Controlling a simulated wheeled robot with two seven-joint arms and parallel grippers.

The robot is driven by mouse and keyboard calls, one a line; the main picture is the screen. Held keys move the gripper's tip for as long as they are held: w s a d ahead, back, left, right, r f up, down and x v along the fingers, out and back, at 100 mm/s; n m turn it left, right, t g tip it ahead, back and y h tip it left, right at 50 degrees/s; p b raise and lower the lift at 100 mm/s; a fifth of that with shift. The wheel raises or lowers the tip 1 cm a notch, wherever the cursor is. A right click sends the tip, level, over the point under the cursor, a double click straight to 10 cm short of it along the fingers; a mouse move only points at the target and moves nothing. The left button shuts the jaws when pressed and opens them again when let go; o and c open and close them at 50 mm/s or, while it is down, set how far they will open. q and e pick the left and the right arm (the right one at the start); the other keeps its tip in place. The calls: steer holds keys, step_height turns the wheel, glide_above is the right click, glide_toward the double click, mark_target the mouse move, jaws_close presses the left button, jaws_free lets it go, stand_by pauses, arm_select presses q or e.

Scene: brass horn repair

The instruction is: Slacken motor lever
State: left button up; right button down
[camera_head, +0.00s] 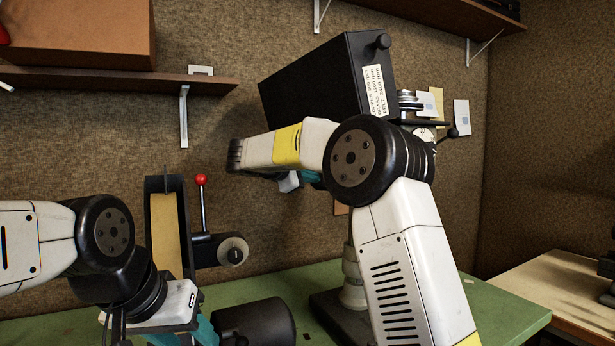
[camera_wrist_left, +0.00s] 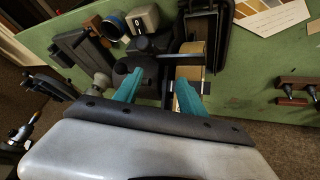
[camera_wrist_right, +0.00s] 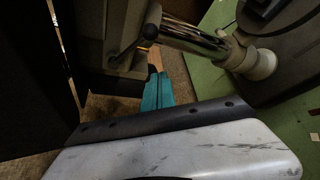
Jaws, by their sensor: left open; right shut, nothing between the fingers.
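A dark lever with a round knob (camera_wrist_right: 150,32) sits on a grey body in the right wrist view, and I take it for the motor lever. My right gripper (camera_wrist_right: 157,77) is shut and empty, its teal fingertips just below the lever in that picture; I cannot tell whether they touch. In the head view the right gripper (camera_head: 310,177) is mostly hidden behind its own arm, below the black housing (camera_head: 315,85). A black-knobbed lever (camera_head: 452,132) shows right of that housing. My left gripper (camera_wrist_left: 158,90) is open and empty above the green bench.
A belt machine (camera_head: 167,235) with a red-knobbed lever (camera_head: 201,180) stands near my left gripper. A black cylinder (camera_head: 255,322) is in front. A pale column (camera_head: 352,290) rises from the green bench (camera_head: 505,305). Shelves (camera_head: 130,80) hang on the wall.

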steer(key=w+d, duration=0.2)
steer(key=d, duration=0.4)
steer(key=shift+d+r, duration=0.2)
steer(key=shift+d, duration=0.05)
steer(key=shift+s+d+r, duration=0.15)
steer(key=shift+s+r, duration=0.25)
steer(key=shift+r, duration=0.4)
steer(key=shift+s+d+r, duration=0.15)
steer(key=shift+s+r, duration=0.2)
steer(key=shift+r, duration=0.4)
steer(key=shift+s, duration=0.1)
steer(key=v, duration=0.7)
steer(key=shift+s+a, duration=0.15)
steer(key=shift+a, duration=0.2)
steer(key=shift+r, duration=0.1)
